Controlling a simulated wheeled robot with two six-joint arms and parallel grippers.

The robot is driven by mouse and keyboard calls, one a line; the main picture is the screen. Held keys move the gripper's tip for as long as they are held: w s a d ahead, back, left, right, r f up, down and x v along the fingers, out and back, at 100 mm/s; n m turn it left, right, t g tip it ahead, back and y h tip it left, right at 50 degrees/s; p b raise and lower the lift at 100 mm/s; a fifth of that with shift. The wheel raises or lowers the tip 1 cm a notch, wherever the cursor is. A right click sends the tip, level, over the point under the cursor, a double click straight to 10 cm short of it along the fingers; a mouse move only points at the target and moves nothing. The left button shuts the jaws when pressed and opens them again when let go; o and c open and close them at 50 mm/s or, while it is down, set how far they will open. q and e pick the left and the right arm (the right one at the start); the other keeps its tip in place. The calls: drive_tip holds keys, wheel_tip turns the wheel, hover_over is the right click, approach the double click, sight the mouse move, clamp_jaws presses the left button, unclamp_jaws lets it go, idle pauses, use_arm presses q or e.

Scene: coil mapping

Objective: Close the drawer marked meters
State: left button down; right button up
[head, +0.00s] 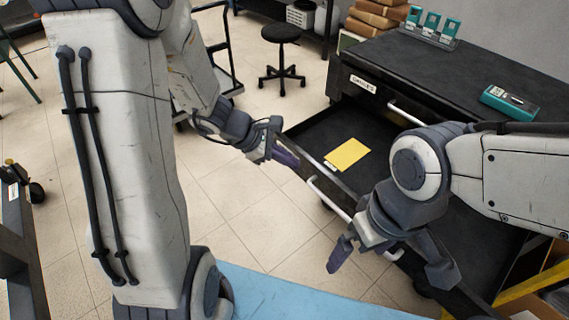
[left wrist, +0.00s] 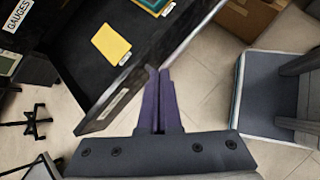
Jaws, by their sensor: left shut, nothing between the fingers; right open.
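A black drawer (head: 318,137) is pulled out of the dark cabinet, with a yellow card (head: 348,154) inside. In the left wrist view its front panel (left wrist: 100,124) carries a pale label too small to read, so I cannot tell whether it says meters. A light bar handle (head: 328,200) runs along its front. My left gripper (head: 292,159) is shut and empty, close to the drawer's front; I cannot tell if it touches. Its purple fingers (left wrist: 159,72) overlap the drawer edge in the left wrist view. My right gripper (head: 390,274) is open and empty in front of the drawer's right part.
The cabinet top (head: 430,70) holds a teal meter (head: 509,102) and a rack of teal devices (head: 432,28). A label reading GAUGES (head: 362,83) marks the upper front, above another handle (head: 405,115). A black stool (head: 281,50) stands behind. Tiled floor lies clear left of the drawer.

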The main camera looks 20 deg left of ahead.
use_arm(q)
drive_tip(key=w+a+f+n+t+y+b, duration=0.1)
drive_tip(key=w+a+f+n+t, duration=0.1)
drive_tip(key=a+f+n, duration=0.3)
drive_tip(key=w+a+f+n+t+y+b, duration=0.1)
drive_tip(key=w+a+f+n, duration=0.2)
drive_tip(key=a, duration=0.5)
drive_tip(key=w+d+f+n, duration=0.1)
drive_tip(key=w+d+f, duration=0.5)
drive_tip(key=w+f, duration=0.1)
drive_tip(key=shift+w+d, duration=0.15)
drive_tip(key=shift+w, duration=0.6)
use_arm(e)
drive_tip(key=shift+f, duration=1.55)
